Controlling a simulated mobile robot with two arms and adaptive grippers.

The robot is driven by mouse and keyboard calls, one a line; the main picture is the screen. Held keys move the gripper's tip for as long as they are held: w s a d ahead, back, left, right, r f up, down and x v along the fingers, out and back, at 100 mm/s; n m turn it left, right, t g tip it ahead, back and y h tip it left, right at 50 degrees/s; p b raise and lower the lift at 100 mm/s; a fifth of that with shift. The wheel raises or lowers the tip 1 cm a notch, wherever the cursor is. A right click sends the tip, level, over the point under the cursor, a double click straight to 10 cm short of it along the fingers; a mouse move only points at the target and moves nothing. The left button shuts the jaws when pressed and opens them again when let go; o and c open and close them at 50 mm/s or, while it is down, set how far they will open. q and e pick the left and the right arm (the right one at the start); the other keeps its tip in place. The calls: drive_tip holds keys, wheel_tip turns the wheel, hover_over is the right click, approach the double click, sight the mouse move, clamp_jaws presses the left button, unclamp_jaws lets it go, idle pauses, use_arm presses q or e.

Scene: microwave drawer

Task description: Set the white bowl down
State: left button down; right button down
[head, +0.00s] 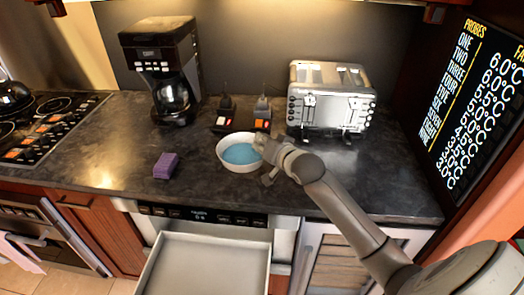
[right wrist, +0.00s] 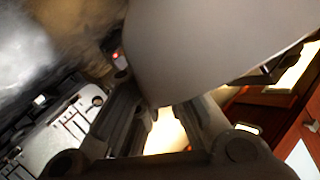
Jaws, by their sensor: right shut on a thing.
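The white bowl (head: 225,163) has a blue inside and shows in the head view upright at the middle of the dark counter (head: 110,155). I cannot tell whether its base touches the counter. My right gripper (head: 264,150) is shut on the bowl's right rim. In the right wrist view the bowl's pale outer wall (right wrist: 205,45) fills the upper middle, between the fingers of my right gripper (right wrist: 150,105). My left gripper is not in view.
A purple sponge (head: 166,166) lies left of the bowl. A coffee maker (head: 163,70), two small dark devices and a silver toaster (head: 331,97) stand behind. Below the counter's front edge, a microwave drawer (head: 205,262) is pulled open. Counter around the bowl's left front is clear.

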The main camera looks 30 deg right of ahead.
drive_tip(key=shift+w+d+f, duration=0.2)
drive_tip(key=shift+w+f, duration=0.2)
drive_tip(key=shift+f, duration=0.05)
drive_tip(key=shift+w+d+f, duration=0.15)
drive_tip(key=shift+w+f, duration=0.25)
drive_tip(key=shift+f, duration=1.45)
drive_tip(key=shift+f, duration=0.1)
drive_tip(key=c, duration=1.5)
unclamp_jaws()
drive_tip(key=shift+s+f, duration=0.1)
drive_tip(key=shift+f, duration=0.05)
drive_tip(key=shift+r, duration=0.2)
drive_tip(key=shift+s+a, duration=0.1)
drive_tip(key=shift+s, duration=0.5)
drive_tip(key=b+v, duration=0.1)
drive_tip(key=v, duration=1)
drive_tip(key=shift+w+r, duration=0.1)
drive_tip(key=shift+r, duration=0.05)
